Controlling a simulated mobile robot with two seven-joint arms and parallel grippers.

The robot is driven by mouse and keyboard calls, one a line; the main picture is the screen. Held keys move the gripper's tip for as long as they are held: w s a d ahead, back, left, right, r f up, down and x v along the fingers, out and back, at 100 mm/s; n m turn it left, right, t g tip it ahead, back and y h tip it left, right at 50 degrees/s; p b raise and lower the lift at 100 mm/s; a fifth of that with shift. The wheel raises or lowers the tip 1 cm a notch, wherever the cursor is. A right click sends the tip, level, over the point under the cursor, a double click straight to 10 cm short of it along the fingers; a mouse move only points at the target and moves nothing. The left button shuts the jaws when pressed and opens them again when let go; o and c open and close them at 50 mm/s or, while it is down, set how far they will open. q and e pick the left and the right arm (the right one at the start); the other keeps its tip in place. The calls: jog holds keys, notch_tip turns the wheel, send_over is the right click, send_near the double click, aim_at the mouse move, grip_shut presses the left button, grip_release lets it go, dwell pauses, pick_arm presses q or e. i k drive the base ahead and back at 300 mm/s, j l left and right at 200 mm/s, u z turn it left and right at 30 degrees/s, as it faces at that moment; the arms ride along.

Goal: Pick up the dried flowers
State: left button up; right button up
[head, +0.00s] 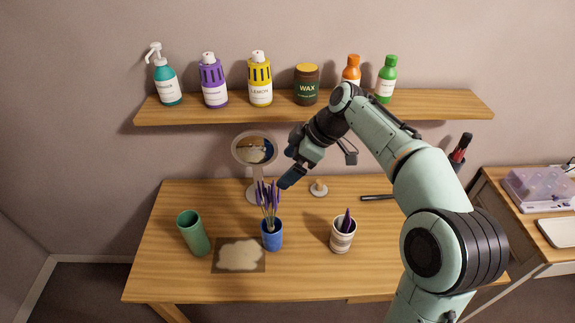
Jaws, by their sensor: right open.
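The dried flowers (267,199) are thin stems with purple tips. They stand upright in a blue pot (272,235) near the middle of the wooden table (180,278). My right gripper (286,183) is open, with its dark blue fingers pointing down and left. In the picture it is just right of the flower tips. I cannot tell whether it touches them; nothing shows between its fingers. My left gripper is not in view.
A green vase (193,233) and a flat mat (239,255) are left of the pot. A round mirror (255,151) stands behind. A striped cup (342,235) stands to the right. A wall shelf (230,114) with several bottles hangs above.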

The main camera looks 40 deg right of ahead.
aim_at(270, 218)
jog(key=k, duration=1)
